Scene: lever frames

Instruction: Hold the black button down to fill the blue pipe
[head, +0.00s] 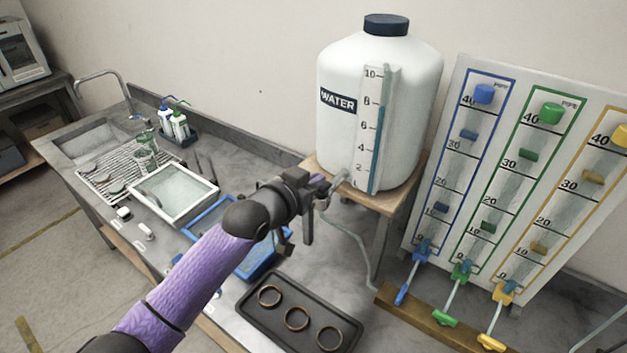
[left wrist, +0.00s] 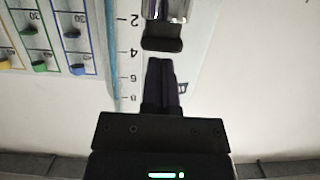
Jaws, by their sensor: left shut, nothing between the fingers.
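The white water tank (head: 378,100) stands on a wooden stand, with a sight gauge on its front. In the left wrist view, the black button (left wrist: 163,45) sits at the end of a shiny metal spout. My left gripper (head: 322,187) is shut and empty in front of the tank's spout. Its fingertips also show in the left wrist view (left wrist: 160,64), pointing at the button with a small gap between. In the head view my gripper hides the button. The blue pipe (head: 462,160) is the blue-framed column at the board's left. My right gripper is not in view.
Green (head: 529,165) and yellow (head: 583,190) pipes stand right of the blue one. Levers, including a blue one (head: 405,284), hang below them. A black tray (head: 292,335) with three rings lies on the bench below my arm. A grey hose runs down near the stand.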

